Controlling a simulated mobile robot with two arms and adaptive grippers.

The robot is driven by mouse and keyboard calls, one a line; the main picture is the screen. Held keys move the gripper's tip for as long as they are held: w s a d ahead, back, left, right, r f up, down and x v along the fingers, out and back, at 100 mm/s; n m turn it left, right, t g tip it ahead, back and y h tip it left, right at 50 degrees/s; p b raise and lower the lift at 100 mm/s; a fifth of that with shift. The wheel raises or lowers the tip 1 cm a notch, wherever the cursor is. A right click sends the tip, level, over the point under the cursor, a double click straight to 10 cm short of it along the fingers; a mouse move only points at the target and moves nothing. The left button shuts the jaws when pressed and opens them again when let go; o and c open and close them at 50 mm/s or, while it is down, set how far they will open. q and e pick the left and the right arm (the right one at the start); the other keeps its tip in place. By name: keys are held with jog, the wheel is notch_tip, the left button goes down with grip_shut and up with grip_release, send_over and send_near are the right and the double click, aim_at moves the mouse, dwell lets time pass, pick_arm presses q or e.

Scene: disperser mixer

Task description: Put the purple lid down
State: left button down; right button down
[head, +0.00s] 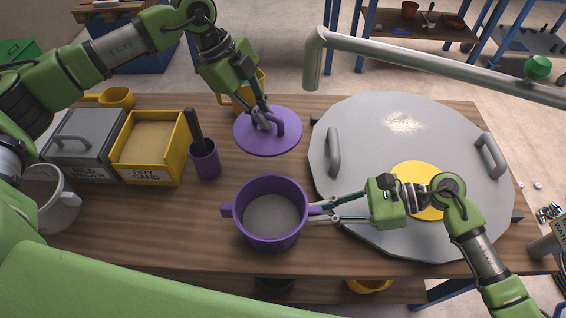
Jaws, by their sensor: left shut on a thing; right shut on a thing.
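The purple lid (253,139) is a flat disc with an arched handle on top, over the wooden table behind the purple pot. My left gripper (266,121) is shut on its handle. I cannot tell whether the lid touches the table. The purple pot (271,239) stands uncovered at the table's front middle, with grey material inside. My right gripper (322,210) is shut on the pot's right-hand handle.
A yellow dry sand box (152,176) and a grey lidded box (80,157) stand left. A purple cup (205,160) with a dark tool is left of the lid. A large grey disc (355,215) covers the right. A yellow container (240,95) is behind the lid.

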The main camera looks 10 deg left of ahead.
pick_arm(q)
jog(key=shift+w+a+f+n, duration=0.1)
jog(key=shift+w+a+n, duration=0.15)
jog(key=shift+w+n, duration=0.2)
jog(key=shift+w+a+f+t, duration=0.15)
jog(key=shift+f+t, duration=0.15)
notch_tip(320, 180, down, 13)
jog(key=shift+f, duration=0.1)
jog(key=d, duration=0.3)
jog(key=shift+w+d, duration=0.35)
jog(key=shift+w, duration=0.05)
jog(key=shift+d+f, duration=0.15)
jog(key=shift+f, duration=0.4)
jog(key=shift+f, duration=0.15)
jog(key=c, duration=2.1)
grip_release()
jog(key=shift+c, duration=0.2)
